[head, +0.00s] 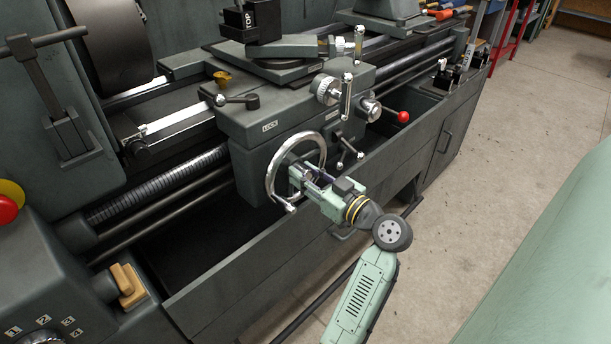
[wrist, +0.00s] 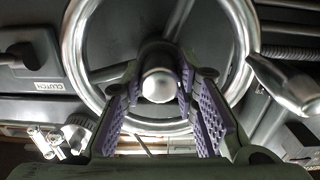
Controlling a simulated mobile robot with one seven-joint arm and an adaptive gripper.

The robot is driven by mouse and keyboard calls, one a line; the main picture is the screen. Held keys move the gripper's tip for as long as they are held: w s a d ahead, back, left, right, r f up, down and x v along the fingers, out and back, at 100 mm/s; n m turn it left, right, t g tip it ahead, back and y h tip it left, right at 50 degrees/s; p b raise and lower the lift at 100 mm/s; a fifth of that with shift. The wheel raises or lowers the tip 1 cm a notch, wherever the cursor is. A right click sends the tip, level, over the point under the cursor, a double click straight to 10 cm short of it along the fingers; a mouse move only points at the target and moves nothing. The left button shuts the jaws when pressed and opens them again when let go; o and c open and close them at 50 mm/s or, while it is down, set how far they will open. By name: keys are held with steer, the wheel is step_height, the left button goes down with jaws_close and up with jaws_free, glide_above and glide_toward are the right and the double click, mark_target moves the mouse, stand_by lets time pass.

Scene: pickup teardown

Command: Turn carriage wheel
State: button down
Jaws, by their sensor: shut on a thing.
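The carriage wheel (head: 270,172) is a silver handwheel on the front of the lathe's carriage. In the wrist view its rim (wrist: 72,48) and spokes fill the upper middle. My gripper (head: 302,176) is at the wheel's centre, in front of the spokes. In the wrist view its purple-padded fingers (wrist: 160,88) stand on both sides of the round silver hub (wrist: 158,86) and are shut on it. The wheel's crank handle (wrist: 285,88) sticks out at the right in the wrist view, clear of the fingers.
A lever with a red knob (head: 402,117) and a small multi-arm handle (head: 346,152) are right of the wheel. A clutch box (wrist: 28,62) lies left in the wrist view. The lathe's dark front tray wall (head: 235,255) runs below my arm. Open floor (head: 480,190) lies to the right.

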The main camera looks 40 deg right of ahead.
steer(key=shift+a+m, duration=0.2)
steer(key=shift+m, duration=0.7)
steer(key=c, duration=1.2)
jaws_free()
steer(key=shift+a, duration=0.1)
steer(key=shift+c, duration=0.2)
steer(key=shift+s, duration=0.1)
steer(key=shift+s+d, duration=0.2)
steer(key=shift+s, duration=0.15)
steer(key=s, duration=1.1)
steer(key=shift+d, duration=0.35)
steer(key=shift+r, duration=0.1)
